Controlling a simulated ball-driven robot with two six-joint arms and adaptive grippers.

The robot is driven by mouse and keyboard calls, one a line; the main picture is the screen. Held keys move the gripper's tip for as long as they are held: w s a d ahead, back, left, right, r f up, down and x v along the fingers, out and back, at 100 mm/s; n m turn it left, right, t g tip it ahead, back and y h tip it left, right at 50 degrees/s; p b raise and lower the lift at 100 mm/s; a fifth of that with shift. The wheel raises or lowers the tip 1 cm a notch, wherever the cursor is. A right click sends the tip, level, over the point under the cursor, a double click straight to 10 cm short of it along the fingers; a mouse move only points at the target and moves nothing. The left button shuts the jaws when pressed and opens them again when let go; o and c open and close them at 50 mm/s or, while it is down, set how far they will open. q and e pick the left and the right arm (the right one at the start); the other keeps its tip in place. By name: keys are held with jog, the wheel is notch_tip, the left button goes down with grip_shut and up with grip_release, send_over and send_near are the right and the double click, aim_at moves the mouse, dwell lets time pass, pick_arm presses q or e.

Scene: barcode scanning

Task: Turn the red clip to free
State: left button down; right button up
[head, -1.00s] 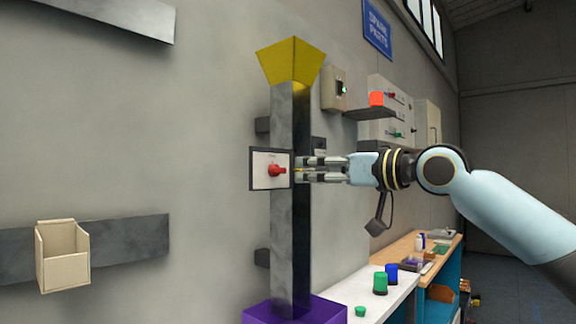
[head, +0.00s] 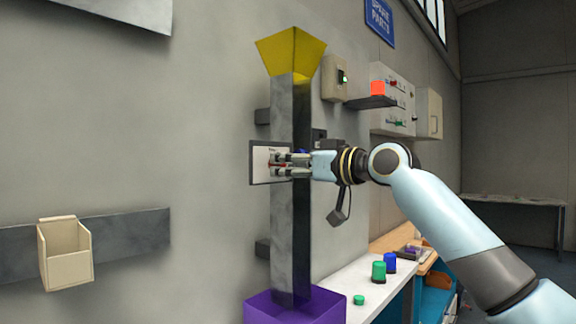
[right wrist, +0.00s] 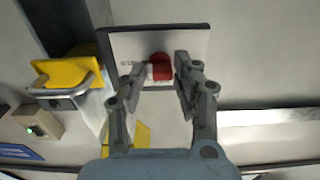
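The red clip (right wrist: 160,66) sits on a white panel with a dark frame (right wrist: 118,45). In the head view the panel (head: 262,176) is fixed by the grey post, and the fingers largely hide the clip. My right gripper (head: 279,165) reaches in from the right in front of the panel. In the right wrist view its two fingertips (right wrist: 162,70) are spread, one on each side of the clip. I cannot tell whether either fingertip touches it. Small lettering on the panel beside the clip is too blurred to read. My left gripper is not in view.
The grey post (head: 290,225) carries a yellow hopper (head: 291,52) and stands at a purple box (head: 295,308). A beige bin (head: 66,255) hangs at left. Green and blue cylinders stand on a white bench (head: 345,280).

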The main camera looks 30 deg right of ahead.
grip_shut()
jog(key=n+b, duration=0.3)
jog(key=shift+f, duration=0.1)
jog(key=n+b, duration=0.2)
jog(key=n, duration=0.2)
jog(key=shift+b, duration=0.35)
jog(key=n+b, duration=0.2)
jog(key=n, duration=0.3)
jog(key=shift+n+b, duration=0.3)
jog(key=n+b, duration=0.1)
jog(key=n, duration=0.4)
jog(key=shift+b, duration=0.35)
jog(key=shift+n, duration=0.3)
